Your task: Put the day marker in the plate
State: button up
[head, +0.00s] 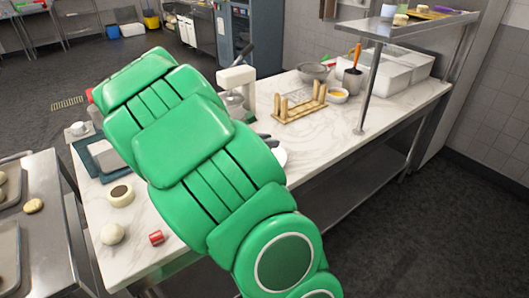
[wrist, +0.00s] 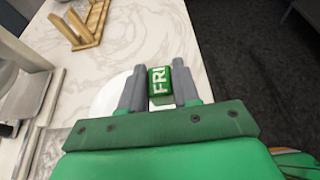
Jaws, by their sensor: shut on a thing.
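The day marker (wrist: 158,80), a small green block with white letters "FRI", is between the two grey fingers of my gripper (wrist: 158,88) in the wrist view. The fingers are shut on it. A white plate (wrist: 108,97) lies on the marble counter, left of the marker in the wrist view and partly hidden by the left finger and my gripper body. In the head view only a sliver of the plate (head: 281,156) shows beside my green arm, which hides the marker. The marker's height above the counter is unclear.
A wooden rack (head: 300,103) stands farther back on the counter (head: 335,125), near an orange-filled bowl (head: 337,96). A white stand mixer (head: 236,82) is behind my arm. A tape roll (head: 120,195) and a red object (head: 157,238) lie at front left. The counter edge is near the plate.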

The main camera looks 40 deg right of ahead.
jog(key=shift+w+d+f, duration=0.65)
jog(key=shift+w+f, duration=0.45)
jog(key=shift+f, duration=0.1)
jog(key=shift+w+d+f, duration=0.7)
jog(key=shift+w+f, duration=0.4)
jog(key=shift+f, duration=0.05)
jog(key=shift+w+d+f, duration=0.65)
jog(key=shift+w+f, duration=0.45)
jog(key=shift+f, duration=1.7)
jog(key=shift+f, duration=0.1)
jog(key=o, duration=1)
jog(key=shift+w+a+r, duration=0.1)
jog(key=shift+a+r, duration=0.1)
jog(key=v, duration=1.1)
jog(key=shift+a+r, duration=0.15)
jog(key=shift+a, duration=0.1)
